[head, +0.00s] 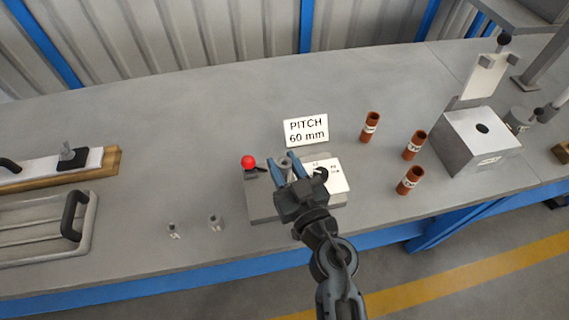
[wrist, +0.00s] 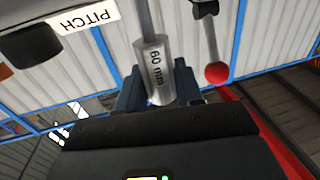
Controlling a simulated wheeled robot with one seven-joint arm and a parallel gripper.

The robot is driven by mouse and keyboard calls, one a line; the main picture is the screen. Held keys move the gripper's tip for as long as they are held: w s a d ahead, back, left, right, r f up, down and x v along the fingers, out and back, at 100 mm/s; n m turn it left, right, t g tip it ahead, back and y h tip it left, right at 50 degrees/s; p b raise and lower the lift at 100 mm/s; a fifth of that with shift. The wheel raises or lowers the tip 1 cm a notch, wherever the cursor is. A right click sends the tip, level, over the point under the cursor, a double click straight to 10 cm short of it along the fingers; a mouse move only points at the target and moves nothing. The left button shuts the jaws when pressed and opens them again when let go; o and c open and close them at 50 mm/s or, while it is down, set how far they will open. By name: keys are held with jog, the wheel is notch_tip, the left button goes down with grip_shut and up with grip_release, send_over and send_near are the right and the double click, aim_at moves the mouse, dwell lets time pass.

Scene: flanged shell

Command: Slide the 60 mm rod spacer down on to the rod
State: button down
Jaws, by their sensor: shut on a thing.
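The silver spacer (wrist: 158,70), marked "60 mm", is between the blue fingers of my gripper (wrist: 157,88) in the wrist view. My gripper is shut on it. A thin grey rod (wrist: 147,20) meets the spacer's upper end in that picture; how far it passes inside is hidden. In the head view my gripper (head: 285,164) is over the grey fixture block (head: 262,206), and the spacer (head: 285,162) shows small between the fingers. The rod is hard to make out there.
A red-knobbed lever (head: 248,161) stands left of the gripper, and a black knob (head: 321,174) right of it. A "PITCH 60 mm" sign (head: 306,131) stands behind. Two small metal pieces (head: 215,222) are front left. Three brown cylinders (head: 371,127) stand right, near a metal box (head: 475,140).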

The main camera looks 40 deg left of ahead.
jog(key=shift+r+p, duration=2.35)
jog(key=shift+r, duration=0.05)
jog(key=shift+f+b, duration=1.95)
jog(key=shift+f, duration=0.65)
jog(key=c, duration=0.7)
grip_release()
jog(key=shift+o, duration=0.2)
jog(key=p+v, duration=0.1)
jog(key=v, duration=0.6)
jog(key=shift+s+d, duration=0.2)
jog(key=shift+d, duration=0.15)
